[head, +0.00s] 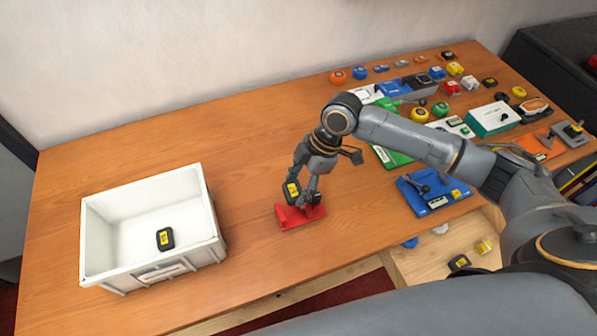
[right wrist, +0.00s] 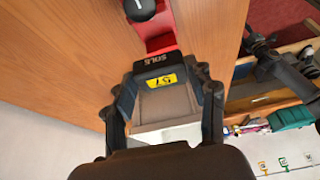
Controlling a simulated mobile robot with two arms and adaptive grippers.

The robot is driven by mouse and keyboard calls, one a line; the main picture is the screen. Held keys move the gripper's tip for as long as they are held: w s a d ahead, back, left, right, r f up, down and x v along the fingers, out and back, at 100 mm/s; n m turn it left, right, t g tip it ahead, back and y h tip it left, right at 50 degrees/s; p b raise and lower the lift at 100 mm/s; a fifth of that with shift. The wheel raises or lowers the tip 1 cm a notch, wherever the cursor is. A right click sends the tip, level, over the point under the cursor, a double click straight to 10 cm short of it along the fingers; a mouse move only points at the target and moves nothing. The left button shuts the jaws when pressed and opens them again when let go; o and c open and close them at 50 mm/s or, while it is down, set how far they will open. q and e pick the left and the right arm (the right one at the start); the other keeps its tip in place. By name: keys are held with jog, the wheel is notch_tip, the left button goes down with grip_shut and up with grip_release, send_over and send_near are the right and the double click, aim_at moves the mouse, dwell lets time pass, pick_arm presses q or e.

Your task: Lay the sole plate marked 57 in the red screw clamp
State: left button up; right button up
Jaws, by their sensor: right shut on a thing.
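The sole plate marked 57 (right wrist: 160,78) is a dark block with a yellow label and the word SOLE. My right gripper (right wrist: 163,92) is shut on it, with a finger on either side. In the head view the plate (head: 291,191) is at the gripper's tips, at the red screw clamp (head: 288,221). The red clamp (right wrist: 160,44) also shows just beyond the plate in the right wrist view, with a black knob. Whether the plate touches the clamp I cannot tell. The gripper hides part of the clamp. My left gripper is out of view.
A white crate (head: 208,243) at the left holds another dark block with a yellow label (head: 165,239). A blue clamp-like fixture (head: 413,202) stands to the right. Several coloured pieces crowd the back right. The bench (head: 120,160) is clear behind the crate and around the red clamp.

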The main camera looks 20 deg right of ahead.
jog(key=shift+f+n, duration=0.1)
jog(key=shift+n, duration=0.2)
jog(key=shift+f+b, duration=0.45)
jog(key=shift+b, duration=0.2)
notch_tip(320, 180, down, 2)
jog(key=b, duration=0.3)
jog(key=shift+f, duration=0.95)
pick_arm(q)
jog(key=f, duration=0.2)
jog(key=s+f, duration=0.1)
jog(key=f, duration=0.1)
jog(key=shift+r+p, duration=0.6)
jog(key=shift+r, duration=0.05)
pick_arm(e)
jog(key=shift+r, duration=0.1)
jog(key=shift+f, duration=0.45)
